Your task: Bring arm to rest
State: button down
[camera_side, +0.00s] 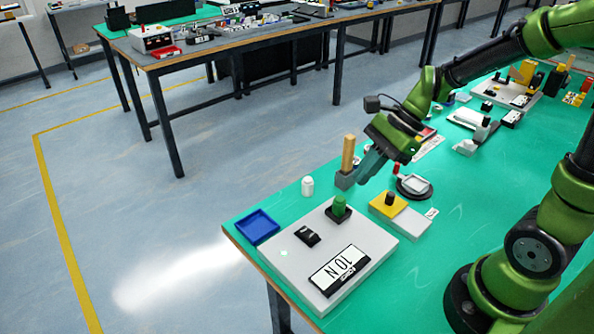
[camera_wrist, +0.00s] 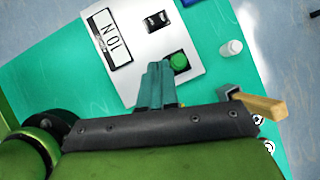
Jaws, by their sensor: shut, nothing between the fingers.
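My gripper (camera_side: 366,176) is shut and empty. It hangs above the green table (camera_side: 462,215), beside the wooden-handled tool in its grey block and behind the grey control box (camera_side: 284,262). In the wrist view my gripper (camera_wrist: 158,66) shows its two teal fingers together, pointing toward the box. The box carries a green button (camera_side: 339,207), a black rocker switch (camera_side: 307,236) and a display reading 10 N (camera_side: 339,271). In the wrist view the green button (camera_wrist: 179,62) is just right of the fingertips.
A blue tray (camera_side: 257,227), a white bottle (camera_side: 307,187) and the wooden handle (camera_side: 348,153) stand near the table edge. A yellow block (camera_side: 384,206) with a black knob sits right of the box. More items stand farther back; a second table (camera_side: 240,42) is beyond the aisle.

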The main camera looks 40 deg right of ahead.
jog(key=s+r+n+t+h, duration=0.4)
jog(key=s+r+n, duration=0.3)
jog(key=n, duration=1)
notch_tip(320, 180, up, 3)
jog(key=shift+a+f, duration=0.1)
jog(key=shift+a, duration=0.1)
jog(key=shift+s, duration=0.1)
dwell(1.2)
jog(key=w+f+m+g+y, duration=0.1)
jog(key=w+f+m+y, duration=0.2)
jog(key=m, duration=1.1)
jog(key=w+f+m+g+y, duration=0.2)
jog(key=w+m, duration=0.6)
jog(key=m, duration=0.6)
jog(key=shift+a+f+y, duration=0.15)
jog(key=shift+f+y, duration=0.25)
jog(key=shift+y, duration=0.2)
